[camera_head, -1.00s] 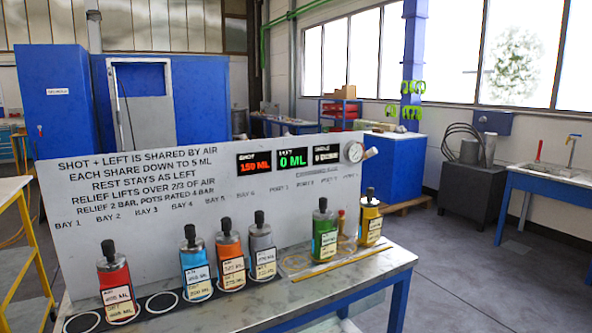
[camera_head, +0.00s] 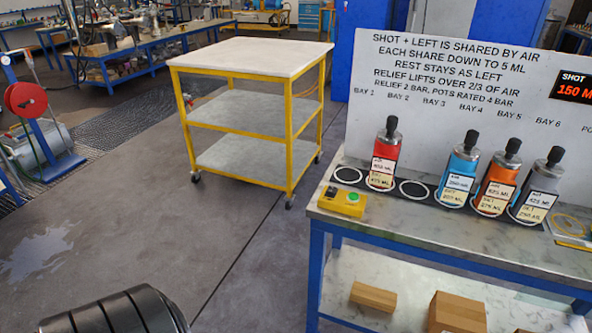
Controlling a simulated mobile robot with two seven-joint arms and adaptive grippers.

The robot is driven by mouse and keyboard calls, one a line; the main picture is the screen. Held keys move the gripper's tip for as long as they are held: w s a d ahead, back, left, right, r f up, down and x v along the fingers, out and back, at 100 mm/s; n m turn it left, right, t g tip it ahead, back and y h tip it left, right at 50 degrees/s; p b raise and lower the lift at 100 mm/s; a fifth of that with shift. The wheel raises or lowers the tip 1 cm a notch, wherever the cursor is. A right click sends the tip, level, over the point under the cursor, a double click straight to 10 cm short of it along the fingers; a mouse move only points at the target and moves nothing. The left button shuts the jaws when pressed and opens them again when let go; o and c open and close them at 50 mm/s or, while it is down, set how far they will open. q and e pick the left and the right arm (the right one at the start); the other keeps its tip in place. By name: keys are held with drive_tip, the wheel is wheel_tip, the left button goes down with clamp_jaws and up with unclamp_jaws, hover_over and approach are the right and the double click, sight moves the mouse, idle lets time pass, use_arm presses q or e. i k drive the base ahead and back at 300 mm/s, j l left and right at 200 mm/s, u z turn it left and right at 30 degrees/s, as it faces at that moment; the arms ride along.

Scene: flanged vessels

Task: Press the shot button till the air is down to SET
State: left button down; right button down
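A yellow button box (camera_head: 341,203) with a green button (camera_head: 353,197) sits at the left front of the bench; I cannot tell whether it is the shot button. The shot display (camera_head: 575,87) is cut off at the right edge and reads SHOT with 150 M visible. A red pot (camera_head: 384,155), a blue pot (camera_head: 459,172), an orange pot (camera_head: 497,180) and a grey pot (camera_head: 537,188) stand upright on the bench, each with a black top and labels. The small AIR and SET figures are hard to read. Neither gripper shows.
Empty rings (camera_head: 347,174) lie left and right of the red pot. The grey panel (camera_head: 425,80) with printed rules stands behind. Cardboard boxes (camera_head: 455,312) lie on the lower shelf. A yellow cart (camera_head: 250,55) stands at the back left, with open floor before it.

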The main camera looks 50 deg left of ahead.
sight(353, 196)
drive_tip(key=u, duration=0.85)
drive_tip(key=i+l, duration=0.15)
drive_tip(key=i, duration=0.4)
drive_tip(key=i+l, duration=0.15)
drive_tip(key=i, duration=0.4)
